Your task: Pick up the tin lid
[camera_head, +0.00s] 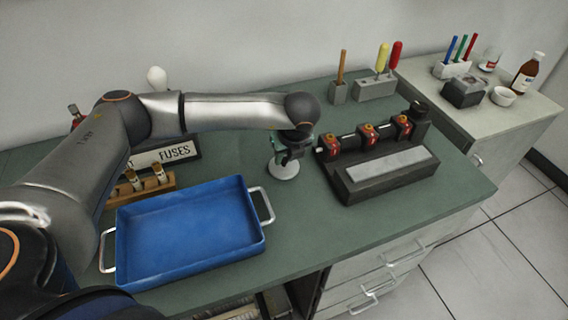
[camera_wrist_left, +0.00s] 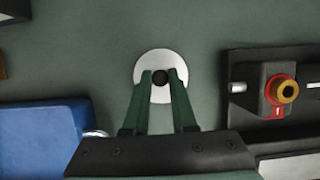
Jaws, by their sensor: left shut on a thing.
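The tin lid (camera_head: 284,168) is a pale round disc with a small dark knob. It is at the green bench top, between the blue tray and the dark block with red parts. My left gripper (camera_head: 290,150) is above it, pointing down. In the left wrist view the lid (camera_wrist_left: 160,94) shows as a whitish disc, and the green fingers of my left gripper (camera_wrist_left: 160,80) are closed on its dark knob. I cannot tell whether the lid touches the bench. My right gripper is not in view.
The blue tray (camera_head: 187,229) with metal handles is at the front left. The dark block (camera_head: 382,170) stands close on the right. A fuse rack (camera_head: 141,187) and a FUSES sign (camera_head: 172,154) are behind the tray. Tool holders (camera_head: 375,88) stand at the back.

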